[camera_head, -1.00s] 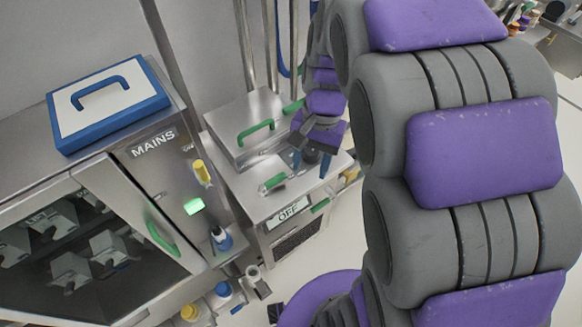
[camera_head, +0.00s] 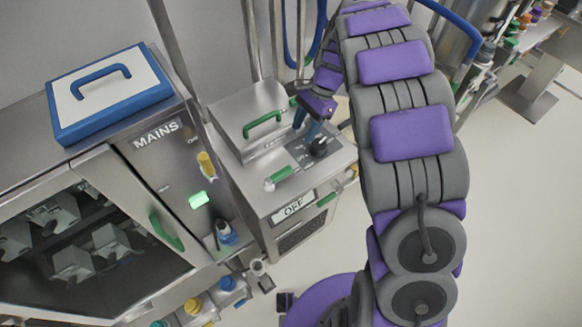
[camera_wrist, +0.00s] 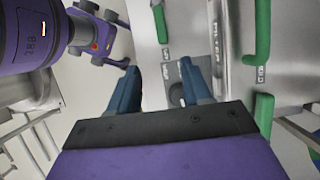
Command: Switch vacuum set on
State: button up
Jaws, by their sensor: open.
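The vacuum set (camera_head: 262,205) is a steel unit in the middle of the head view, with a small display (camera_head: 293,206) reading OFF on its front. A black knob (camera_head: 318,147) sits on a dark grey panel on its top. My gripper (camera_head: 312,131) has its blue fingers just behind the knob in the head view; whether they touch it I cannot tell. In the wrist view my gripper (camera_wrist: 158,70) shows two blue fingers spread apart with nothing clearly held. The grey panel (camera_wrist: 175,72) shows between and beyond them, and the right finger partly covers it.
Green handles (camera_head: 263,124) stand on the unit's lid and top. A steel MAINS cabinet (camera_head: 185,165) with a lit green indicator stands at left, with a blue-edged lid (camera_head: 105,95) on it. Bottles (camera_head: 195,305) line the lower front. Floor (camera_head: 510,220) at right is open.

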jog(key=b, duration=0.1)
send_near(284, 171)
jog(key=x, duration=0.2)
jog(key=b+x, duration=0.1)
jog(key=d+b+x, duration=0.1)
jog(key=x, duration=0.1)
jog(key=shift+s+a+f, duration=0.1)
jog(key=shift+f, duration=0.35)
jog(key=a+f, duration=0.2)
jog(key=shift+s+a+f, duration=0.25)
jog(key=shift+a+f, duration=0.35)
jog(key=shift+a, duration=0.1)
jog(key=shift+d+r, duration=0.1)
jog(key=shift+d, duration=0.9)
jog(key=shift+c, duration=1.1)
jog(key=shift+s+a, duration=0.15)
jog(key=shift+a, duration=0.35)
jog(key=c, duration=0.6)
jog(key=shift+d+b, duration=0.1)
jog(key=shift+b, duration=0.2)
grip_shut()
